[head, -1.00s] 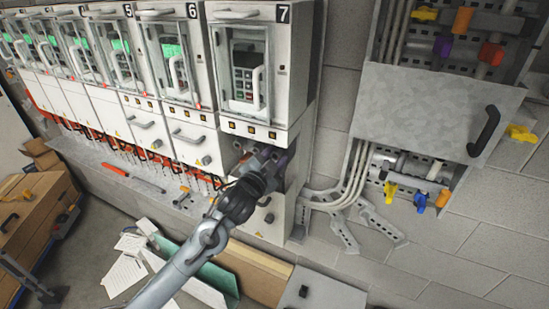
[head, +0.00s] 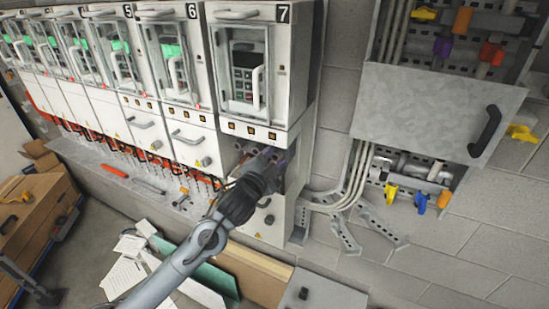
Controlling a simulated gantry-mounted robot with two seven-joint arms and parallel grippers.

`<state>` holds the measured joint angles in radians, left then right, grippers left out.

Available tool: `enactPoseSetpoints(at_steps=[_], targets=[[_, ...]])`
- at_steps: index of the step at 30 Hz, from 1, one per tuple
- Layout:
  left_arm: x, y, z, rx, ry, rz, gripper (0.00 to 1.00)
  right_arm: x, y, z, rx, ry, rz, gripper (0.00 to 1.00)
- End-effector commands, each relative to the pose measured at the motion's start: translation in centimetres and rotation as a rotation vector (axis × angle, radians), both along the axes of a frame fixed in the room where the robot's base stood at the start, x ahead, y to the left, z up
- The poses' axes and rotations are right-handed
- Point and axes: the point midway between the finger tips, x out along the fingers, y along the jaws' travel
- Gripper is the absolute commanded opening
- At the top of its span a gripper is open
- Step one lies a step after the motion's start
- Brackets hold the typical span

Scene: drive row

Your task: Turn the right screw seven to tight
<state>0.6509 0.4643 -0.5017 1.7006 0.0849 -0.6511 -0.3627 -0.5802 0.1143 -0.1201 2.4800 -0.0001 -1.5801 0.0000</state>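Drive unit seven (head: 297,60) is the rightmost cabinet of the row, with its number label (head: 283,14) at the top. Below its row of small dark squares there is an open recess (head: 243,146). My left gripper (head: 276,160) reaches into this recess from below left. The black gripper body covers most of the recess, so the right screw and the fingertips are hidden. I cannot tell whether the fingers touch a screw or hold something. My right gripper is out of view.
A grey ledge (head: 92,158) with screwdrivers (head: 148,187) runs below the row at left. Papers and cardboard (head: 254,272) lie below the arm. A wall panel with a black handle (head: 484,131) and coloured valves is at right, beside bare wall.

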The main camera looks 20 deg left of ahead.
Motion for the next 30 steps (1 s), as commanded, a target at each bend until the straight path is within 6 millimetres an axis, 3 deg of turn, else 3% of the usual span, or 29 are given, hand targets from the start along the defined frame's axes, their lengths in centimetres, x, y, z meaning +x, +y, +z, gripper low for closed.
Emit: enactPoseSetpoints(at_steps=[3,16,30], targets=[[0.0,0.0,0.0,0.0,-0.001,-0.001,0.57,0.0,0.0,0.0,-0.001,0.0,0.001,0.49],[-0.9,0.1,0.0,0.0,-0.002,-0.001,0.57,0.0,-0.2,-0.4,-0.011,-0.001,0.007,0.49],[-8.1,0.7,-0.2,0.0,-0.002,-0.002,0.57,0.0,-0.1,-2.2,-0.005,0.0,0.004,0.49]])
